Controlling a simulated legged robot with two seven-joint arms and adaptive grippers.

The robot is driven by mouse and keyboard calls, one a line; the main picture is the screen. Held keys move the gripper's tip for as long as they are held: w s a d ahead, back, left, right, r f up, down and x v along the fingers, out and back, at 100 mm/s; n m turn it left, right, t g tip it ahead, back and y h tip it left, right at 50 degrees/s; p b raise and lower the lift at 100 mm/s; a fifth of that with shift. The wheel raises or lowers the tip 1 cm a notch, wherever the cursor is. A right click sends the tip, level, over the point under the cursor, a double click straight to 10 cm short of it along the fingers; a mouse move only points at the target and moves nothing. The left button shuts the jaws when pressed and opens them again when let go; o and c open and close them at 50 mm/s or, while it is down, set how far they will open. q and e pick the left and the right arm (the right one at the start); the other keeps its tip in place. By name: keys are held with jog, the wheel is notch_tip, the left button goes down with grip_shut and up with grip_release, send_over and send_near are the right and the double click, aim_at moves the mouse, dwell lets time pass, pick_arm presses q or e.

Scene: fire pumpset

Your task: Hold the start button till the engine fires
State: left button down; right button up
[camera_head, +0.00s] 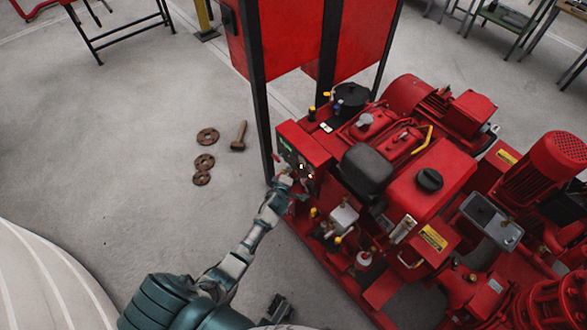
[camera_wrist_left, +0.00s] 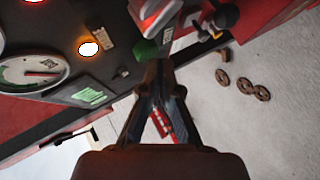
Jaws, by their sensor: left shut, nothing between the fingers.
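The control panel (camera_head: 296,160) is on the near left end of the red pumpset, with small lit lamps. In the left wrist view the panel face (camera_wrist_left: 75,100) fills the upper left. A green button-like part (camera_wrist_left: 145,50) sits at its edge, just beyond the fingertips. My left gripper (camera_head: 286,178) is at the panel's lower left; in the left wrist view it (camera_wrist_left: 157,70) is shut and empty. I cannot tell whether the tips touch the green part. A dark piece at the head view's bottom edge may be my right gripper (camera_head: 278,308); its jaws are unclear.
A round gauge (camera_wrist_left: 30,70) and an orange lit lamp (camera_wrist_left: 89,48) are on the panel. The red engine (camera_head: 430,185) stands to the right. A black frame post (camera_head: 258,95) rises beside the panel. Rusty discs (camera_head: 205,161) and a mallet (camera_head: 239,136) lie on the open floor.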

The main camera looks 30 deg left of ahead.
pick_arm(q)
jog(key=shift+w+d, duration=0.15)
jog(key=shift+w, duration=0.2)
dwell(2.7)
dwell(0.4)
jog(key=shift+s+a, duration=0.3)
jog(key=shift+s, duration=0.5)
jog(key=shift+p, duration=0.3)
jog(key=s, duration=0.1)
jog(key=s+a+p, duration=0.1)
jog(key=s, duration=0.1)
jog(key=s+a+p, duration=0.1)
jog(key=shift+s, duration=0.35)
